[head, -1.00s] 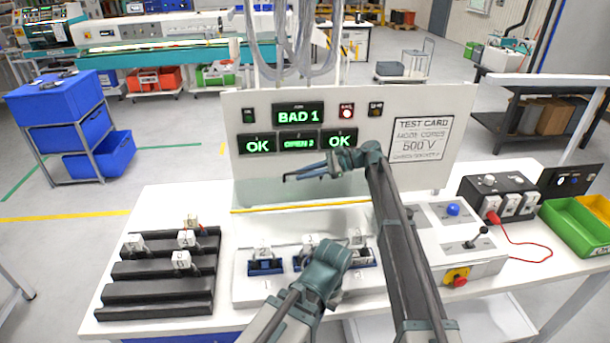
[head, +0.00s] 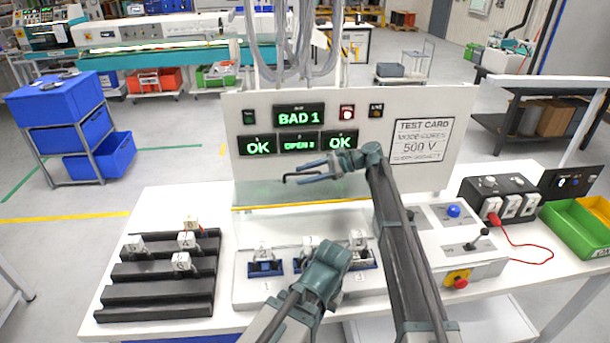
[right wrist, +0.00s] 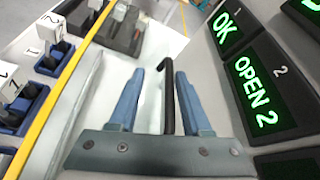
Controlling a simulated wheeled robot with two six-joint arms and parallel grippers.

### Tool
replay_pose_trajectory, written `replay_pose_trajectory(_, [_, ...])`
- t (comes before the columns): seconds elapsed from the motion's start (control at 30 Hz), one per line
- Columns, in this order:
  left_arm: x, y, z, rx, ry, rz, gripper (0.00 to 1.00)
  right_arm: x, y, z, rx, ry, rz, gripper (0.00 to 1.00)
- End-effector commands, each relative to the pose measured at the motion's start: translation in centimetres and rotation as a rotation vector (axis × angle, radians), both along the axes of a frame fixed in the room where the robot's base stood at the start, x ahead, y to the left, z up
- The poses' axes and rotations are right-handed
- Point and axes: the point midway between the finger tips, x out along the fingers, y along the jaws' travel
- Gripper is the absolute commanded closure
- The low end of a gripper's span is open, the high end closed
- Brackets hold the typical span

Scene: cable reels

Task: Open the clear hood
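The clear hood (head: 262,194) is a see-through panel with a yellow edge strip, in front of the white test board. It stands raised, and the numbered nests below it are uncovered. Its black handle (head: 289,177) also shows in the right wrist view (right wrist: 168,95). My right gripper (head: 303,174) is at the handle. In the right wrist view its blue fingers (right wrist: 152,80) are apart, with the handle between them, nearer the right finger and with a clear gap to the left one. My left gripper (head: 322,268) is over the middle nest and partly hides it; its fingers are hidden.
The board shows BAD 1, OK, OPEN 2, OK and a lit red lamp (head: 347,112). A black stepped rack (head: 160,297) with several white parts stands left. The control box (head: 450,240), with a red-and-yellow button, and green bin (head: 575,228) stand right.

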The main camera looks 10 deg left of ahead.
Motion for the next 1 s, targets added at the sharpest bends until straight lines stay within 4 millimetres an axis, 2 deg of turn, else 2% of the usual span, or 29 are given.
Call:
replay_pose_trajectory(0.17, [0.0, 0.0, 1.2, 0.000, 0.000, 0.000, 1.00, 0.4, -2.3, 1.1, -0.001, 0.000, -0.002, 0.55])
replay_pose_trajectory(0.4, [0.0, 0.0, 3.1, 0.000, 0.000, -0.001, 1.00, 1.2, -7.2, 3.1, -0.001, 0.001, -0.003, 0.55])
replay_pose_trajectory(0.6, [0.0, 0.0, 4.2, 0.000, 0.000, -0.002, 1.00, 1.7, -10.5, 4.2, 0.000, 0.000, -0.002, 0.55])
replay_pose_trajectory(0.8, [0.0, 0.0, 4.7, 0.000, 0.000, -0.002, 1.00, 1.9, -12.2, 4.7, -0.001, 0.001, -0.001, 0.55])
replay_pose_trajectory(1.0, [0.0, 0.0, 4.7, 0.000, 0.000, -0.002, 1.00, 2.0, -12.7, 4.7, -0.001, 0.001, -0.001, 0.55])
